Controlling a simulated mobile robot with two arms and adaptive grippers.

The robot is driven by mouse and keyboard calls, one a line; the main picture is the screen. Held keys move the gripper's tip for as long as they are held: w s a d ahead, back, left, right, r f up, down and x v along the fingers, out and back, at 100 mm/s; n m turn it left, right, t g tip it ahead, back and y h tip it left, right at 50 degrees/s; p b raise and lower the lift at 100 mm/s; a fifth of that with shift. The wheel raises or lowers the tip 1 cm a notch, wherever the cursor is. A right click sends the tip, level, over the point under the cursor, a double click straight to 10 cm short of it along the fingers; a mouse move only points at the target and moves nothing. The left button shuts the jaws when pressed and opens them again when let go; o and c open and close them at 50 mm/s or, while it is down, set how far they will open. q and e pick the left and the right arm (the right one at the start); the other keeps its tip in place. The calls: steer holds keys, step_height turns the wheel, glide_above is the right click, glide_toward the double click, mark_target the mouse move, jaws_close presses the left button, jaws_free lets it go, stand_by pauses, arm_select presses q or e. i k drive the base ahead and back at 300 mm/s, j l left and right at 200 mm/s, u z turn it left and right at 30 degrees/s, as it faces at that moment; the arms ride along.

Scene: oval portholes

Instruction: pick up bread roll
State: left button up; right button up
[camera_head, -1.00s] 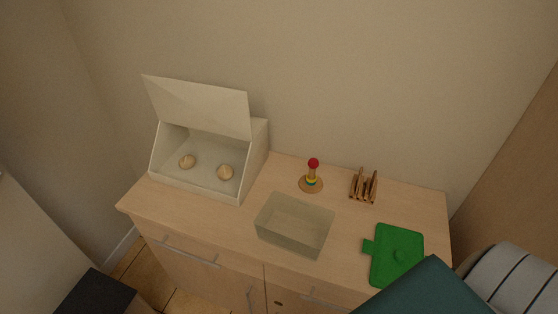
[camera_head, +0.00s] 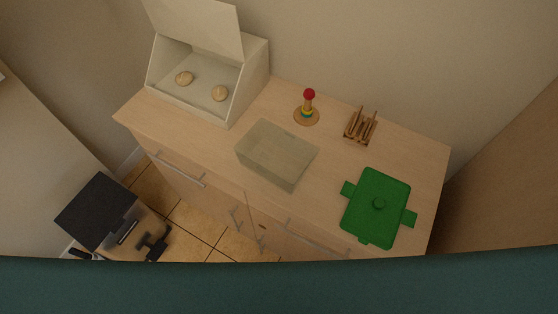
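The box lid (camera_head: 195,28) is raised and leans back. I can make out neither of my grippers for certain, and nothing touches the rolls.
A dark square object (camera_head: 95,212) and an unclear small black object (camera_head: 153,243) show low left.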

mark_target(220, 93)
steer(key=k+j+z, duration=0.2)
steer(key=j+z, duration=0.2)
steer(key=k+j+z, duration=0.25)
steer(key=z, duration=0.2)
steer(key=j, duration=0.1)
